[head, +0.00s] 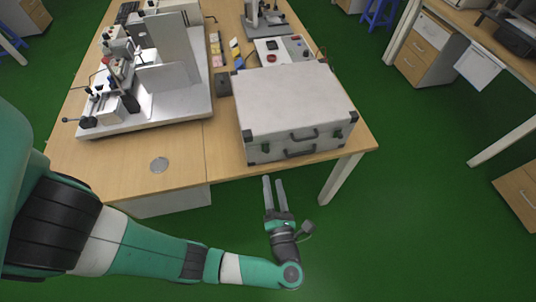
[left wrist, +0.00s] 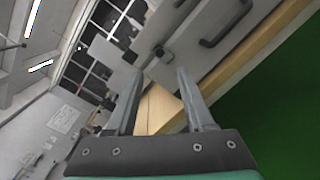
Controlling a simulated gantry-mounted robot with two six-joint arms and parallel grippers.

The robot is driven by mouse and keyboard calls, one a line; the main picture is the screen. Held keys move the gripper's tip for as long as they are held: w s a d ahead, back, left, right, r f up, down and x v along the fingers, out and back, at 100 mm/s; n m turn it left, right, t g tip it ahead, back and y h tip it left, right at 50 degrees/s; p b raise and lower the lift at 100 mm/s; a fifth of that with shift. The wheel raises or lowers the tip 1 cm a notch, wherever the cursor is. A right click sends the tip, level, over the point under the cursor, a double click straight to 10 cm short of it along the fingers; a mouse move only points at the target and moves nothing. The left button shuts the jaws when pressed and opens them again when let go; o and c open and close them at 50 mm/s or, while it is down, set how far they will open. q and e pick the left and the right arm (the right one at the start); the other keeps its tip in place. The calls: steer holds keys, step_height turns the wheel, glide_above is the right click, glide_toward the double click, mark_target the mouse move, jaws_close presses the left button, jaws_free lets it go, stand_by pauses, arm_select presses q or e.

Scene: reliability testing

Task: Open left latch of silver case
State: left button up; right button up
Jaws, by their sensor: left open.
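The silver case (head: 295,98) lies closed near the front edge of the table. Its front face, with dark handles, is toward me. The left latch (head: 265,147) is a small dark fitting on the left part of that face. In the left wrist view, the case (left wrist: 205,58) fills the upper right, with a small dark latch (left wrist: 168,55) just beyond the fingertips. My left gripper (head: 273,180) is open and empty in front of the table edge, pointing at the case front. Its fingers also show in the left wrist view (left wrist: 159,75), apart from the latch. My right gripper is out of view.
The wooden table (head: 190,158) holds a large grey-white apparatus (head: 150,115) left of the case and a control box with a red knob (head: 280,52) behind it.

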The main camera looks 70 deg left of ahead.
mark_target(267, 152)
arm_select(q)
steer(key=x, duration=1)
steer(key=shift+a, duration=0.35)
jaws_close()
